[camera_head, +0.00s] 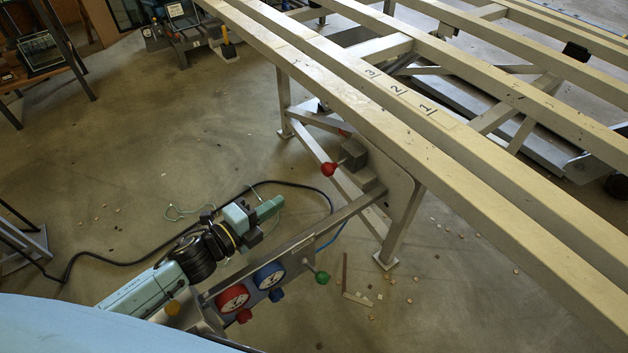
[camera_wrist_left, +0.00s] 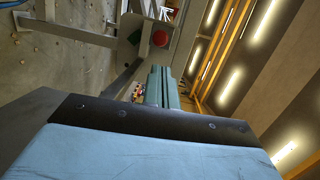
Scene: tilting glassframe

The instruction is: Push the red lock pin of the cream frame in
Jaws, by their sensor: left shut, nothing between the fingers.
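The cream frame (camera_head: 350,100) runs diagonally across the right of the head view as long parallel beams on metal legs. Its red lock pin (camera_head: 328,169) has a round red knob and sticks out to the left from a grey block below the nearest beam. The knob also shows in the left wrist view (camera_wrist_left: 159,39), beyond the fingers. My left gripper (camera_head: 277,204) is shut and empty, left of and below the knob in the head view, with a clear gap between them. Its shut fingers show in the left wrist view (camera_wrist_left: 161,86). My right gripper is not in view.
A dark cable (camera_head: 120,262) and small scraps lie on the floor. The floor between gripper and red knob looks clear.

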